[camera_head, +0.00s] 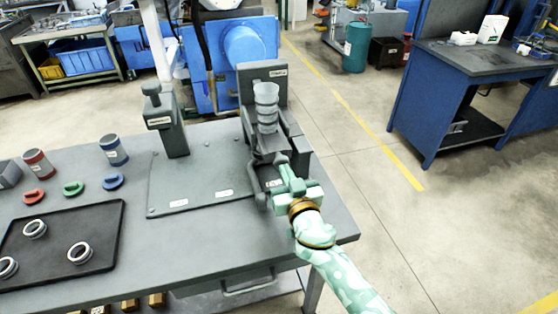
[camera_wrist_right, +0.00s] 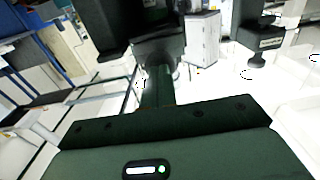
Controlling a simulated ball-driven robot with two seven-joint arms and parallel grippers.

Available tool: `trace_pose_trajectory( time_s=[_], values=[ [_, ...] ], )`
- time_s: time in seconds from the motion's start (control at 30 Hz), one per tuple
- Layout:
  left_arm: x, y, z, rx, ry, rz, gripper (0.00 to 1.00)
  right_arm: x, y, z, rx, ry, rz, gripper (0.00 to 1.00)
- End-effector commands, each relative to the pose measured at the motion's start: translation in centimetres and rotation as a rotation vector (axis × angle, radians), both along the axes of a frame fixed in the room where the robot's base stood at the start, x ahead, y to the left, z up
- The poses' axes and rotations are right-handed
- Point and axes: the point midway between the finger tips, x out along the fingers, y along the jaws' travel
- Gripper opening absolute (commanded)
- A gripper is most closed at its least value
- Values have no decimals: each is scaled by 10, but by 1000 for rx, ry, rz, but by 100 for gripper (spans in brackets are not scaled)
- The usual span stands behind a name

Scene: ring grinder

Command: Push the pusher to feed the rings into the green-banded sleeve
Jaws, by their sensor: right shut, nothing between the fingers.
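The ring feeder (camera_head: 247,88) is a dark grey upright fixture near the table's right end. A clear tube (camera_head: 265,90) with several grey rings (camera_head: 267,115) stacked in it stands in the fixture. My right gripper (camera_head: 280,160) is shut and empty, low at the front of the fixture. The pusher is not clearly distinguishable from the dark parts around my fingers, so I cannot tell whether they touch it. In the right wrist view my shut fingers (camera_wrist_right: 158,92) point at a dark part (camera_wrist_right: 160,45). I cannot make out the green-banded sleeve. My left gripper is not in view.
A red-banded sleeve (camera_head: 39,163) and a blue-banded sleeve (camera_head: 113,150) stand at the left. Red (camera_head: 33,197), green (camera_head: 73,188) and blue (camera_head: 113,182) pieces lie before them. A black tray (camera_head: 100,245) holds loose rings. A grey post device (camera_head: 165,118) stands left of the feeder.

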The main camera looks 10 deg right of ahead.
Motion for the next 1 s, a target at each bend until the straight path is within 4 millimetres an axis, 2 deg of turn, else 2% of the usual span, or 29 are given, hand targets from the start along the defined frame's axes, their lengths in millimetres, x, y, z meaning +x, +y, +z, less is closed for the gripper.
trace_pose_trajectory(
  time_s=[0.43, 1.0],
  values=[
    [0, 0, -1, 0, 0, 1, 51, 2, 0, 0, 0, 0, 0, 0],
    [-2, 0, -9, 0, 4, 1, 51, 30, 1, 0, 2, -1, 0, 0]
  ],
)
